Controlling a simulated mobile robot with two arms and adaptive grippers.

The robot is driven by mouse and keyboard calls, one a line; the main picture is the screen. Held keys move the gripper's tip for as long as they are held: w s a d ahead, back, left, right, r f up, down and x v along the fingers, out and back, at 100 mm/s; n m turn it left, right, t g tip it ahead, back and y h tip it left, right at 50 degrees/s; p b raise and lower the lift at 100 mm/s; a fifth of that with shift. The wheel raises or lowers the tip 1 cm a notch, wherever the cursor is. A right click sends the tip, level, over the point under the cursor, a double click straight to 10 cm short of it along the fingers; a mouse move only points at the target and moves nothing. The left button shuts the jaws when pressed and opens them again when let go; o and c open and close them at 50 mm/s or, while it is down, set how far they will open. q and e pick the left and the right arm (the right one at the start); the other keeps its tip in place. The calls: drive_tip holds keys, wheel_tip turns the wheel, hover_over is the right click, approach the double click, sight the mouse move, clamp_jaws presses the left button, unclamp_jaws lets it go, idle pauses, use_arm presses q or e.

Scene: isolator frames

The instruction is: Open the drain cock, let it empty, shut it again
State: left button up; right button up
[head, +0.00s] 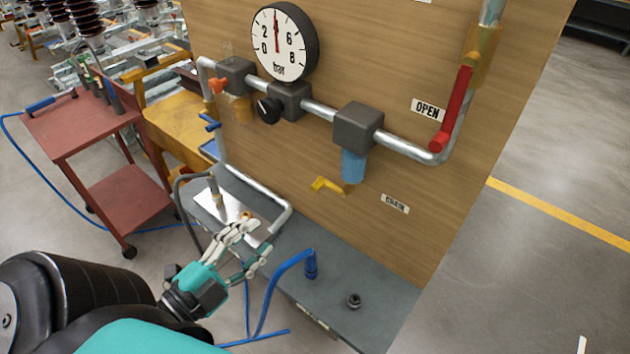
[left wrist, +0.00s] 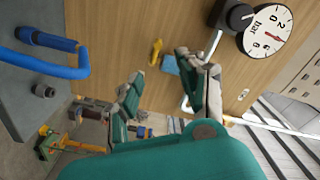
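The drain cock is a small yellow handle (head: 327,186) below the blue filter bowl (head: 353,166), on the wooden panel near the DRAIN label (head: 395,204). In the left wrist view the yellow handle (left wrist: 156,50) and blue bowl (left wrist: 170,64) show ahead, between the spread fingers. My left gripper (head: 256,238) is open and empty, over the grey bench, lower left of the cock and clearly apart from it. The left wrist view shows its fingers (left wrist: 160,68) apart. Whether the cock is open or shut I cannot tell; no water is visible. My right gripper is not in view.
A pressure gauge (head: 285,42) has its needle pointing straight up. A red lever (head: 456,108) lies along the pipe by the OPEN label (head: 428,110). A blue hose (head: 283,270) and a dark fitting (head: 354,301) are on the grey bench (head: 385,318). A red cart (head: 90,135) stands left.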

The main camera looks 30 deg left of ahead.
use_arm(q)
drive_tip(key=b, duration=0.2)
approach(316, 183)
drive_tip(key=w+p, duration=0.1)
drive_tip(key=w, duration=0.2)
drive_tip(key=w+p, duration=0.1)
drive_tip(key=w, duration=0.2)
drive_tip(key=w+p, duration=0.1)
drive_tip(key=w, duration=0.2)
drive_tip(key=shift+d+f, duration=0.25)
drive_tip(key=shift+d, duration=0.1)
drive_tip(key=shift+w+f, duration=0.1)
drive_tip(key=shift+w, duration=0.35)
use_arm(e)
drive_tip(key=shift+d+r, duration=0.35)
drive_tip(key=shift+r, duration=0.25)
